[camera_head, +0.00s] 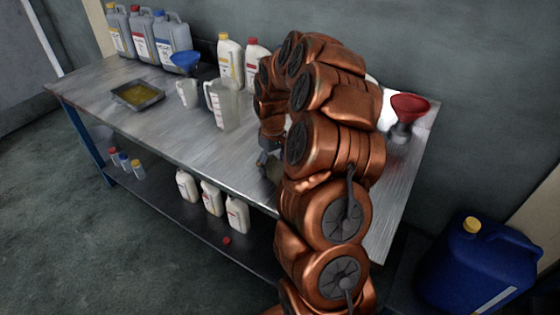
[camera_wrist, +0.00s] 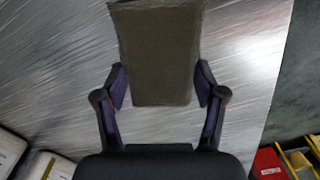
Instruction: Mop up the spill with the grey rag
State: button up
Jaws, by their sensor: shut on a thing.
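The grey rag (camera_wrist: 155,50) shows in the wrist view as a flat, dark grey-brown rectangle. My gripper (camera_wrist: 160,82) is shut on it, with one finger at each side edge, and the metal tabletop lies beneath. In the head view my gripper (camera_head: 268,158) is low over the front part of the workbench (camera_head: 170,125), partly hidden by my arm. The rag is hard to make out there. I cannot make out a spill in either view; my arm covers part of the bench.
A tray of yellowish liquid (camera_head: 138,95), clear jugs (camera_head: 222,103), a blue funnel (camera_head: 185,60) and several bottles stand on the bench. A red funnel (camera_head: 409,106) is at the right. Bottles (camera_head: 211,198) stand on the lower shelf. A blue canister (camera_head: 478,268) is at lower right.

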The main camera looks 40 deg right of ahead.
aim_at(256, 171)
jog(key=a, duration=0.2)
jog(key=s+a+b, duration=0.1)
jog(key=a, duration=0.1)
jog(key=shift+a, duration=0.2)
jog(key=d, duration=1)
jog(key=w+a, duration=0.1)
jog(key=a, duration=0.2)
jog(key=w+a+b, duration=0.1)
jog(key=a, duration=0.2)
jog(key=w+a, duration=0.2)
jog(key=a, duration=0.2)
jog(key=d, duration=1)
jog(key=shift+s+a+b, duration=0.3)
jog(key=shift+s+a, duration=0.05)
jog(key=shift+a, duration=0.5)
jog(key=shift+s+a+b, duration=0.3)
jog(key=shift+a+b, duration=0.05)
jog(key=shift+a, duration=0.5)
jog(key=shift+s+a+b, duration=0.3)
jog(key=shift+s+a, duration=0.05)
jog(key=shift+a, duration=0.5)
jog(key=shift+r, duration=0.15)
jog(key=shift+r+p, duration=0.8)
jog(key=shift+r, duration=2.6)
